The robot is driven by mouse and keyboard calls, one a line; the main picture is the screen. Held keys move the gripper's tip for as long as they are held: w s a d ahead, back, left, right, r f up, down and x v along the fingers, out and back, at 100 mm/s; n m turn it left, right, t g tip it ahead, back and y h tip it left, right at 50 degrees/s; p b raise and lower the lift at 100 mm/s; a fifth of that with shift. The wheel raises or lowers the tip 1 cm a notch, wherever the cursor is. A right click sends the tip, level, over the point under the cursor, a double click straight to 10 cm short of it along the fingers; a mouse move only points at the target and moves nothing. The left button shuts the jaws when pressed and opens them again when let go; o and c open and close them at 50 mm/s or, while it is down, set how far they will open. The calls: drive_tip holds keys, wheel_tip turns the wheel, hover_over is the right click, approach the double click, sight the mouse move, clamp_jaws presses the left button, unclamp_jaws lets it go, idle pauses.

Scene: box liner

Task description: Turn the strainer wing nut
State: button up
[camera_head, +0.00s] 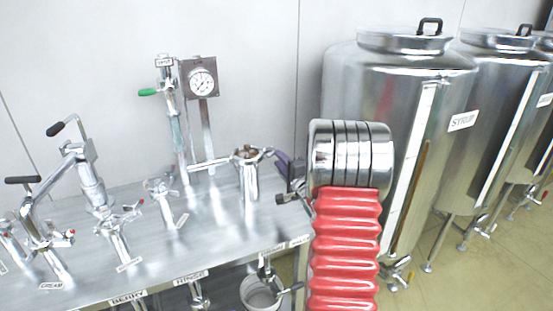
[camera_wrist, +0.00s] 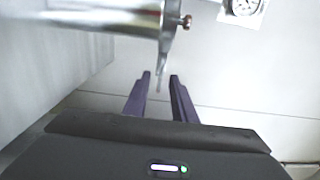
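The strainer (camera_head: 250,182) is a shiny upright metal cylinder on the steel bench, with a lid and a brownish centre piece on top. Its wing nut (camera_head: 267,152) sticks out at the top, towards my gripper. In the wrist view the strainer body (camera_wrist: 90,18) lies across the upper left, and a thin metal wing of the nut (camera_wrist: 161,72) reaches down between the fingers. My gripper (camera_head: 281,158) has dark purple fingers just right of the strainer top. In the wrist view my gripper (camera_wrist: 160,78) is open, with gaps beside the wing; contact is not clear.
A gauge panel (camera_head: 201,82) and a green-handled valve (camera_head: 168,92) stand behind and left of the strainer. Several taps and fittings (camera_head: 110,232) crowd the bench's left. Large steel tanks (camera_head: 375,85) stand at right. A bucket (camera_head: 262,293) is below the bench edge.

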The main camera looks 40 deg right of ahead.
drive_tip(key=shift+x, duration=1.35)
drive_tip(key=shift+c, duration=0.2)
